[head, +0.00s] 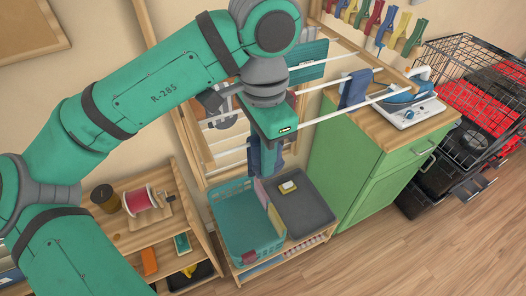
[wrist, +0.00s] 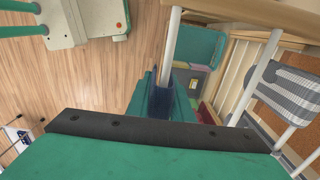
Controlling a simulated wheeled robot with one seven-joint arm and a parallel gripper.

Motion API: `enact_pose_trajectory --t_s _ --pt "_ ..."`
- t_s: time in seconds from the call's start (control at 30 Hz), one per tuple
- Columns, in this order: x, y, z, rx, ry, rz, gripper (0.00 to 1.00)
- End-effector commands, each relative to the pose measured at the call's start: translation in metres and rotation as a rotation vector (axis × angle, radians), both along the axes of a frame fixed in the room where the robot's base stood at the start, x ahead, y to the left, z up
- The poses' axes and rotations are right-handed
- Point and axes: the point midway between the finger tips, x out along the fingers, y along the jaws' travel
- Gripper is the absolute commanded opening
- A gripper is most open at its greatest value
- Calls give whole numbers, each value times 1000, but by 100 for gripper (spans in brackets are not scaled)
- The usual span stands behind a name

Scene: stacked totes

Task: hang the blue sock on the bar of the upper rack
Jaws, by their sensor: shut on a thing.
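The blue sock (head: 262,160) hangs below my gripper (head: 268,142), over the teal basket side of the rack. In the wrist view the sock (wrist: 160,100) shows as a dark blue upright piece at the end of the visible white bar (wrist: 171,45). My gripper is shut on the sock; its fingertips are mostly hidden by its own body. In the head view the white bar (head: 330,116) of the upper rack runs from my gripper toward the cabinet. I cannot tell whether the sock touches or straddles the bar.
Another dark blue cloth (head: 355,88) hangs farther right on the rack. A teal cloth (head: 308,62) and a grey striped cloth (wrist: 285,88) hang nearby. Below stand a teal basket (head: 232,225) and a grey tray (head: 308,212). A green cabinet (head: 365,165) with an iron (head: 408,94) is right.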

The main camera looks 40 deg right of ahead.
Motion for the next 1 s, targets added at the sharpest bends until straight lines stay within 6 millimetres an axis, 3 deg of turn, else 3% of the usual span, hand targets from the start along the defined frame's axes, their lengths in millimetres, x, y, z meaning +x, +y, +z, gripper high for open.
enact_pose_trajectory --t_s 0.2,0.23,0.3,0.67,0.83,1.0 --pt "0 1 0 0 0 1 0" --pt "0 1 0 0 0 1 27" --pt "0 1 0 0 0 1 42" --pt "0 0 4 0 0 2 42" --pt "0 0 24 0 -2 1 42" --pt "1 0 58 0 -4 2 42"
